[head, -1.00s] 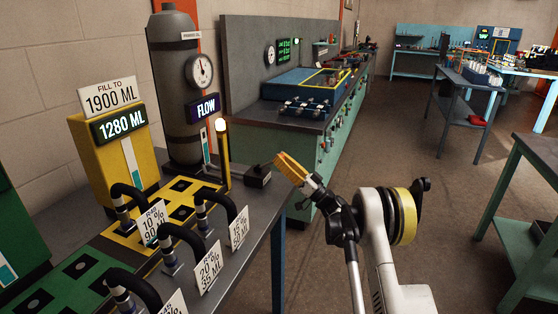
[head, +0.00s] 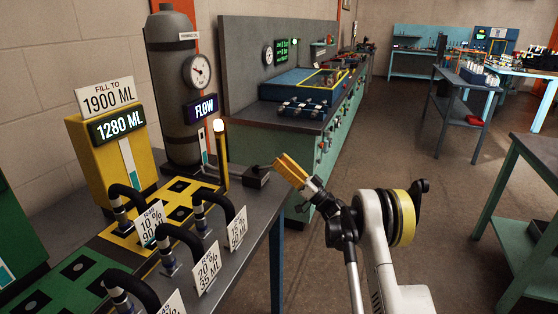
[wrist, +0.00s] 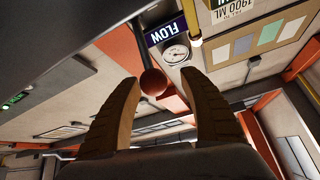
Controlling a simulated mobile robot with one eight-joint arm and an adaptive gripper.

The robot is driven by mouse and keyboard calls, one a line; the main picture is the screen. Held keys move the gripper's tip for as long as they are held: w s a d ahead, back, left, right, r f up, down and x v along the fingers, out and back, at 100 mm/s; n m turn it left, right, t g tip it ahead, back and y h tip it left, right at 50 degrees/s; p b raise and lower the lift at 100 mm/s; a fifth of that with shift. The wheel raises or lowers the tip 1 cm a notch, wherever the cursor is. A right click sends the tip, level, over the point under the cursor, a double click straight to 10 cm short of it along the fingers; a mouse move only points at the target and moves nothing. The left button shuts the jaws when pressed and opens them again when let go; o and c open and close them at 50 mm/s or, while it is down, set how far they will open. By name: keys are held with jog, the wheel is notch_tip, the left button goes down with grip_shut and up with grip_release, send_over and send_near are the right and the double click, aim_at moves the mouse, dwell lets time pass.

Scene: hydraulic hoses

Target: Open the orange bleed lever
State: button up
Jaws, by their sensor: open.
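In the wrist view a dull orange-brown ball knob (wrist: 153,82) shows in the gap between my two fingers (wrist: 160,112), nearer the left one. It looks like the end of the bleed lever. I cannot tell whether a finger touches it. The FLOW sign (head: 203,107) and round gauge (head: 198,72) are on the grey tank (head: 170,50).
A yellow unit (head: 104,165) reads 1280 ML under a "FILL TO 1900 ML" sign (head: 104,95). Black hoses (head: 182,235) with white tags stand on the near bench. A green bench (head: 300,155) is behind. Open floor (head: 400,150) lies to the right.

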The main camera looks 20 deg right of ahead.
jog(key=v, duration=1.1)
